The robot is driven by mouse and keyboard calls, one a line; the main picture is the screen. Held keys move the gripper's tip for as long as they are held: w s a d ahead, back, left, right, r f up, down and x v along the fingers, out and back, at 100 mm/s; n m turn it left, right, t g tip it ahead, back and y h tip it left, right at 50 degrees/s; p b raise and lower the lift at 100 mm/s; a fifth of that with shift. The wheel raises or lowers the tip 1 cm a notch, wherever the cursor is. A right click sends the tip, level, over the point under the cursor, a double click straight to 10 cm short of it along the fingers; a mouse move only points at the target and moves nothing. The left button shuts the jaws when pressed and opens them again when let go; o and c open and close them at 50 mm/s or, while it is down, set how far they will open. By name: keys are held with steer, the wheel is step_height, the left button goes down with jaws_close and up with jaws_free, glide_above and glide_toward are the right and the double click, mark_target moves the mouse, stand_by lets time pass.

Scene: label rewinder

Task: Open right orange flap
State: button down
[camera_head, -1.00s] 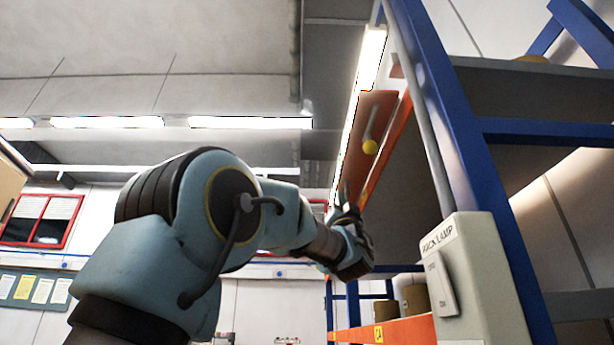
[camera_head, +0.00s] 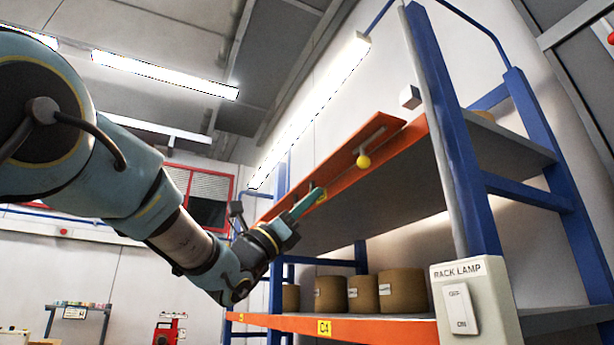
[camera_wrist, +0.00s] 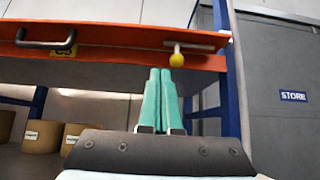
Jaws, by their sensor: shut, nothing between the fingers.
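An orange flap (camera_head: 335,152) runs along the upper shelf edge of a blue-posted rack. It also spans the wrist view (camera_wrist: 120,36). A grey bar with a yellow ball (camera_head: 363,161) is at its right part; the ball also shows in the wrist view (camera_wrist: 176,60). A dark handle (camera_wrist: 45,42) is on the flap's left part in the wrist view. My gripper (camera_head: 318,193) has its teal fingers together and empty, pointing up toward the flap. In the wrist view the fingertips (camera_wrist: 160,72) appear just below and left of the ball. I cannot tell whether they touch anything.
Several brown rolls (camera_head: 401,290) stand on the lower shelf, behind an orange beam (camera_head: 370,328). A grey rack lamp switch box (camera_head: 475,300) is by the near blue post (camera_head: 455,135). A lit tube lamp (camera_head: 315,105) hangs above the flap.

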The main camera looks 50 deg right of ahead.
mark_target(341, 150)
steer(key=shift+s+d+r+p, duration=0.35)
steer(key=shift+d+r+p, duration=0.55)
steer(key=shift+r+p, duration=0.7)
steer(key=shift+s+d+r+p, duration=0.35)
steer(key=shift+d+r+p, duration=0.7)
steer(key=shift+r, duration=0.9)
steer(key=shift+s+d+r+p, duration=0.35)
steer(key=shift+d+r+p, duration=0.45)
steer(key=shift+r+p, duration=0.8)
steer(key=shift+r+b, duration=0.2)
steer(key=shift+b, duration=0.1)
steer(key=shift+a+r+y+b, duration=0.3)
steer(key=shift+y+b, duration=0.1)
steer(key=shift+b, duration=0.2)
steer(key=shift+w+a+r+t+y+b, duration=0.1)
steer(key=shift+r+t+y+b, duration=0.25)
steer(key=shift+r+b, duration=0.25)
steer(key=shift+w+r+t+y+b, duration=0.1)
steer(key=shift+r+t+y+b, duration=0.3)
steer(key=shift+r, duration=0.4)
